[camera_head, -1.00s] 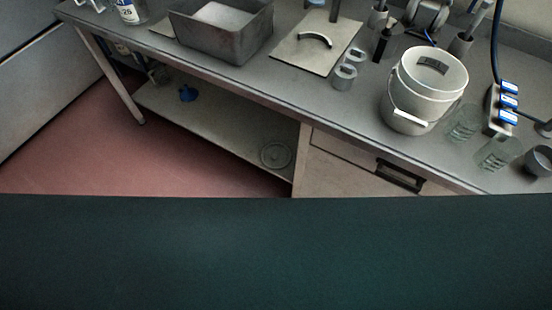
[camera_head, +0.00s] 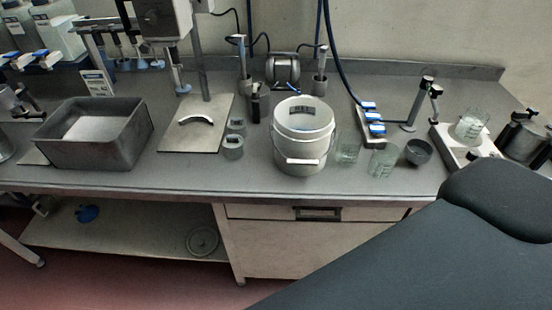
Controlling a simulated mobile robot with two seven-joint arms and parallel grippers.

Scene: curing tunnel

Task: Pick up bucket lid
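A round grey disc with a raised rim, which looks like the bucket lid (camera_head: 202,240), lies flat on the low shelf under the bench, near the shelf's right end beside the drawer cabinet. A white bucket (camera_head: 303,140) stands upright and open on the bench top, with its handle hanging down at the front. Neither of my grippers is in view.
The low shelf (camera_head: 130,240) also holds a blue item (camera_head: 87,213), with clear room between it and the disc. The bench top overhangs it. A drawer cabinet (camera_head: 300,250) stands to the right. A grey bin (camera_head: 95,135) and glass beakers (camera_head: 382,160) are on the bench.

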